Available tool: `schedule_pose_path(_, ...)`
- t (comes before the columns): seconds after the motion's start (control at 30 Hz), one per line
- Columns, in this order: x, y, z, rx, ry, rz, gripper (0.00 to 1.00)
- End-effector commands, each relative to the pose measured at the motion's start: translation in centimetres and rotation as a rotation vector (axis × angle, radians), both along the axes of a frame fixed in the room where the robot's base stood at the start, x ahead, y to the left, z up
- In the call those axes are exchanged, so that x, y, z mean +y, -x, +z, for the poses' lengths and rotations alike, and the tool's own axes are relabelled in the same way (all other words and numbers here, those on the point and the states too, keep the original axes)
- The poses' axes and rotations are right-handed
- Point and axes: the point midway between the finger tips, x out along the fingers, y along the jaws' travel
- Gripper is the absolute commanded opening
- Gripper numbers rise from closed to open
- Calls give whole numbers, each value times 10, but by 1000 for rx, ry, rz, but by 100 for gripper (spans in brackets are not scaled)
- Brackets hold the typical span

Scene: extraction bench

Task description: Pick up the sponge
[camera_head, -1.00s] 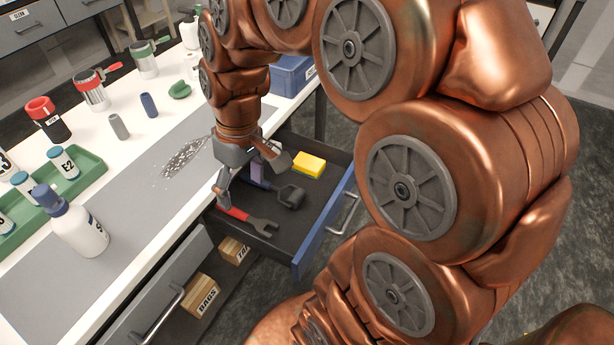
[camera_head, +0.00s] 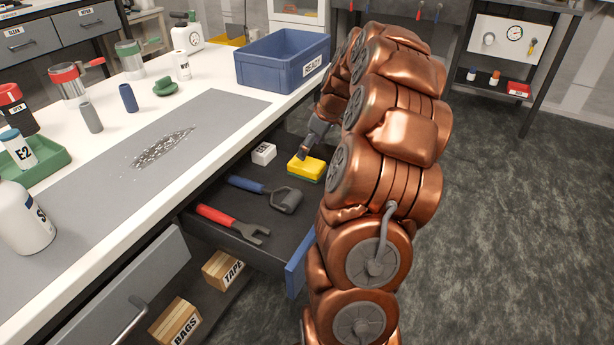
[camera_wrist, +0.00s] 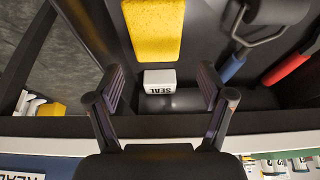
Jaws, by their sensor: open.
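The yellow sponge (camera_head: 307,167) with a green underside lies in the open drawer (camera_head: 240,222), at its far right part. My gripper (camera_head: 308,148) is just above and behind the sponge in the head view, mostly hidden by my arm. In the wrist view the gripper (camera_wrist: 161,84) is open and empty, its two fingers spread. The sponge (camera_wrist: 153,30) shows there beyond the fingertips, at the top of the picture. I cannot tell whether a finger touches it.
A white block marked SEAL (camera_wrist: 160,78) lies beside the sponge and appears between the fingers. A blue READY bin (camera_head: 283,60) stands on the bench above.

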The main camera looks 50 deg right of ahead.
Motion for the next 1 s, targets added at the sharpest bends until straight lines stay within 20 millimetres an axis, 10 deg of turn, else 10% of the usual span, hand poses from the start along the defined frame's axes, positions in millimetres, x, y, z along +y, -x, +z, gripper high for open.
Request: schedule_pose_path(1.0,4,-27,-73,0,0,1,80)
